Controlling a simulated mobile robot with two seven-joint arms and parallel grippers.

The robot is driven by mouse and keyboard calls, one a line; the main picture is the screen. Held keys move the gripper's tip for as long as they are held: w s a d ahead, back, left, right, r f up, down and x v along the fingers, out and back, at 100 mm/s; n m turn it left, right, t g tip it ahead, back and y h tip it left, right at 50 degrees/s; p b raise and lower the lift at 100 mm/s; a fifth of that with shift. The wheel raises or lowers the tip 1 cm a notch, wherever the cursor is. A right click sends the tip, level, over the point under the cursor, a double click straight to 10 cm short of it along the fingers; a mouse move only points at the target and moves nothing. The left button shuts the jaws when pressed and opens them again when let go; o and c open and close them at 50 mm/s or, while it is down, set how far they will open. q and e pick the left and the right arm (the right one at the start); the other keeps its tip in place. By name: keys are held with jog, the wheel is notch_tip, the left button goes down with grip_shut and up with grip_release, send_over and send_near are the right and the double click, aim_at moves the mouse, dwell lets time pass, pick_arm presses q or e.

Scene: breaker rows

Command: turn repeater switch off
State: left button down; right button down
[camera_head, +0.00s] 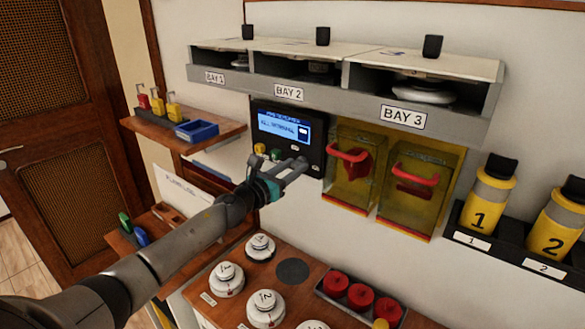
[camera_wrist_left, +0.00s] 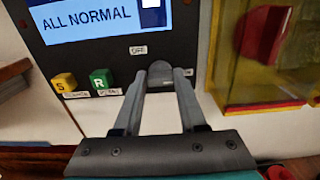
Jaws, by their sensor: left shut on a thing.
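A black panel with a lit blue screen (camera_head: 283,127) is on the wall under the bays. In the left wrist view the screen (camera_wrist_left: 85,20) reads "ALL NORMAL". Below it is a small label (camera_wrist_left: 138,50) that seems to read "OFF". My left gripper (camera_head: 300,164) is at the panel's lower right edge. In the left wrist view its fingers (camera_wrist_left: 160,78) close together on a small grey piece, apparently the repeater switch (camera_wrist_left: 160,68). My right gripper is in neither view.
A yellow button marked S (camera_wrist_left: 64,82) and a green button marked R (camera_wrist_left: 102,79) are left of the fingers. Yellow clear covers (camera_head: 352,190) with red handles stand close on the right. White-topped discs (camera_head: 265,308) lie on the counter below.

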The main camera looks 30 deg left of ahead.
pick_arm(q)
jog(key=shift+n, duration=0.3)
jog(key=n, duration=0.3)
jog(key=shift+a+n, duration=0.1)
jog(key=shift+n, duration=0.2)
jog(key=n+p, duration=0.1)
jog(key=n, duration=0.3)
jog(key=shift+n, duration=0.3)
jog(key=n+p, duration=0.1)
jog(key=n, duration=0.3)
jog(key=shift+a, duration=0.1)
jog(key=shift+f+n+p, duration=0.2)
jog(key=shift+n+p, duration=0.5)
jog(key=shift+n, duration=1.8)
jog(key=shift+c, duration=2.3)
grip_release()
jog(key=shift+s, duration=0.1)
jog(key=s+a+b, duration=0.1)
jog(key=s, duration=1.4)
